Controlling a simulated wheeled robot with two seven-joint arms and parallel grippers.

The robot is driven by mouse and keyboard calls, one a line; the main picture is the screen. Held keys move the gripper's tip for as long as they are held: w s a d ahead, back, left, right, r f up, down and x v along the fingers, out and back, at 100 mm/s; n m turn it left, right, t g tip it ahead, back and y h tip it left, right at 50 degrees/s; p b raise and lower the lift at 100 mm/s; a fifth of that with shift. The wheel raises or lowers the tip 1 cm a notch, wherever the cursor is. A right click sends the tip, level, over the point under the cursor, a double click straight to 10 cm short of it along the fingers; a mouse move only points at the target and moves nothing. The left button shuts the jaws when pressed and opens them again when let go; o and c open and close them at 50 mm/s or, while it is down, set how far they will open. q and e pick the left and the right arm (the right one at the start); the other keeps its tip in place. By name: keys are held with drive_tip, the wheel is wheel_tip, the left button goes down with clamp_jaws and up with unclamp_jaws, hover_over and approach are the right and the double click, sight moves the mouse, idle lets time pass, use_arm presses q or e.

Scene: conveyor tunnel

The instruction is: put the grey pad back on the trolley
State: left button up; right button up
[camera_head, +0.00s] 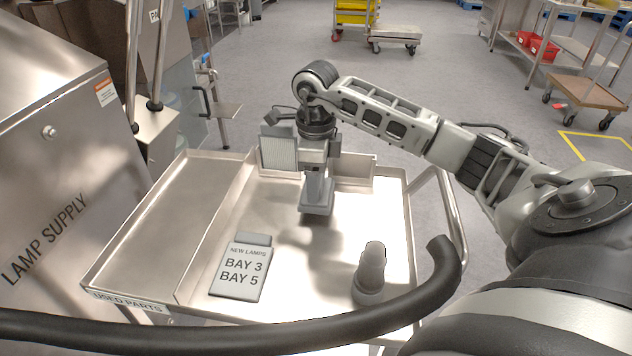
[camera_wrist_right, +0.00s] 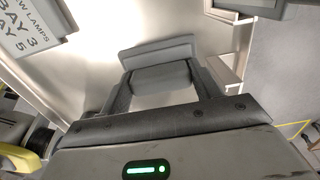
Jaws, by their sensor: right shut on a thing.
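My right gripper (camera_head: 316,190) is over the right section of the metal trolley (camera_head: 195,250), pointing down. It is shut on the grey pad (camera_head: 316,210), a small flat-ended grey block. In the right wrist view the grey pad (camera_wrist_right: 160,65) sits between the two fingertips of the gripper (camera_wrist_right: 160,88), with the bright tray surface behind it. The pad is close to the tray; I cannot tell whether it touches. My left gripper is not in view.
A sign (camera_head: 240,272) reading "BAY 3 BAY 5" lies on the tray. A grey rounded piece (camera_head: 371,272) stands at its front right. A ridged panel (camera_head: 279,150) is at the back. The lamp supply cabinet (camera_head: 60,190) is on the left. Tray surface between sign and rounded piece is clear.

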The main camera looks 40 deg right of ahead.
drive_tip(key=shift+f, duration=0.75)
drive_tip(key=shift+f, duration=0.15)
drive_tip(key=o, duration=1.1)
wheel_tip(320, 180, up, 12)
drive_tip(key=shift+r, duration=0.15)
